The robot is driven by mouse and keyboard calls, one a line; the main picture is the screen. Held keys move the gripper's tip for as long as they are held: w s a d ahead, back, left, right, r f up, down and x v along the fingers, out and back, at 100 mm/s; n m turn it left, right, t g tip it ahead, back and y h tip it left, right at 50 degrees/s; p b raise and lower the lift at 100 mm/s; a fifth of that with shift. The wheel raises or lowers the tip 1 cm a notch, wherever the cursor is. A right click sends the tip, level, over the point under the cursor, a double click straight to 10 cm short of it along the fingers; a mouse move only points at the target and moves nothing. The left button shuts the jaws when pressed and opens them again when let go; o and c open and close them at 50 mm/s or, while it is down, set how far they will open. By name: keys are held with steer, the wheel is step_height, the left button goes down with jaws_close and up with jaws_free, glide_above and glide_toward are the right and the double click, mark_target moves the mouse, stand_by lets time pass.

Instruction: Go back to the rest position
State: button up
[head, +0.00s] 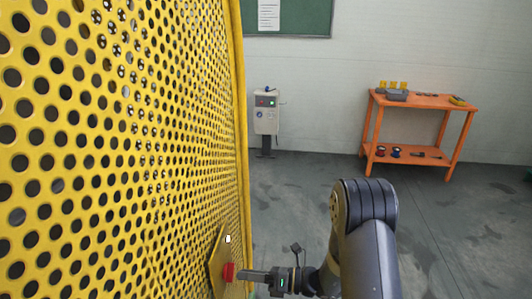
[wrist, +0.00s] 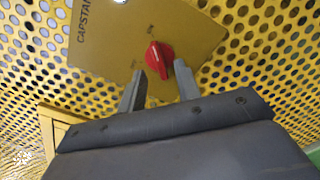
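My gripper (head: 248,275) is at the lower middle of the head view, reaching left toward a yellow panel on the perforated guard. In the wrist view my gripper (wrist: 160,88) shows two dark fingers spread apart, with a gap between them. A red knob (wrist: 159,57) sits on the yellow plate (wrist: 110,45), just beyond the fingertips and roughly in line with the gap. The knob also shows in the head view (head: 229,272), close to the fingertips. I cannot tell whether the fingers touch it. The plate carries the letters "CAPSTAN", partly cut off.
The yellow perforated guard (head: 120,140) fills the left side, close to my arm. An orange workbench (head: 424,101) with small items stands at the back right. A grey box on a post (head: 266,120) stands by the wall. The floor between is clear.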

steer(key=shift+w+a, duration=0.15)
steer(key=shift+a, duration=1.2)
steer(key=shift+d, duration=0.15)
steer(key=s+d+b, duration=0.2)
steer(key=d, duration=0.9)
steer(key=w+a+n+b, duration=0.2)
steer(key=a+n+b, duration=0.2)
steer(key=a+n, duration=0.6)
steer(key=shift+a+n+b, duration=0.3)
steer(key=shift+a, duration=0.35)
